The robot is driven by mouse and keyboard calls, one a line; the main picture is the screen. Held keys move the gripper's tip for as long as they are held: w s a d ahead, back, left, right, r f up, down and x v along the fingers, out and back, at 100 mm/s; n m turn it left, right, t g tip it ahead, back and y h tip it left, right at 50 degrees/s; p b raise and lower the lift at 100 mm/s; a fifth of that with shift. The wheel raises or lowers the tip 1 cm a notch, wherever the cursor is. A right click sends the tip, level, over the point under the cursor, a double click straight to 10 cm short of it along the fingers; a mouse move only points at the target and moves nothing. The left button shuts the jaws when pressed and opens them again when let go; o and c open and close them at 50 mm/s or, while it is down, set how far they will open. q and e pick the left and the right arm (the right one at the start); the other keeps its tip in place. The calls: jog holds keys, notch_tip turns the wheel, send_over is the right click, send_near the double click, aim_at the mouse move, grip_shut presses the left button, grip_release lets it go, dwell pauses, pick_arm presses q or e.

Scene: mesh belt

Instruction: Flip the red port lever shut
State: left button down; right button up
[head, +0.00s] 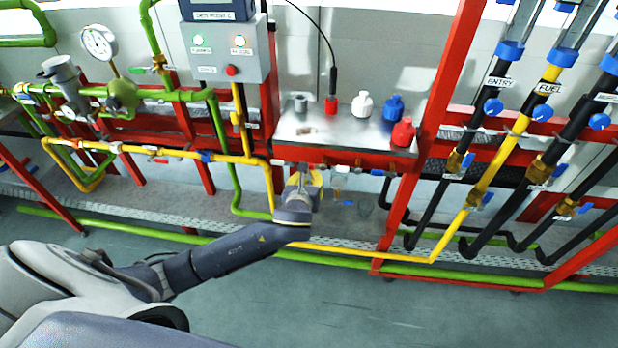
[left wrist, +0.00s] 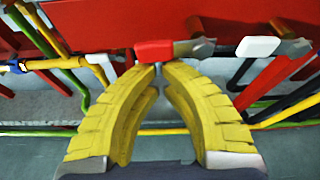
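The red port lever (left wrist: 155,51) shows in the left wrist view as a red handle on a metal stem, pointing left under the red beam. In the head view it is hard to make out against the red frame. My left gripper (left wrist: 159,68) has yellow ribbed fingers with their tips together, just below and very close to the red handle. I cannot tell whether they touch it. Nothing shows between the tips. In the head view my left gripper (head: 309,184) is under the front edge of the metal bench. My right gripper is not in view.
A white-handled lever (left wrist: 258,46) sits to the right of the red one. A blue-handled lever (head: 377,172) is farther right. Several caps, including a white one (head: 362,104), stand on the metal bench top (head: 345,135). A yellow pipe (head: 350,253) runs low behind the arm.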

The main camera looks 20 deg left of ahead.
pick_arm(q)
jog(key=s+d, duration=0.2)
jog(key=s, duration=0.7)
jog(key=shift+d+f, duration=0.3)
jog(key=shift+d, duration=0.05)
dwell(0.5)
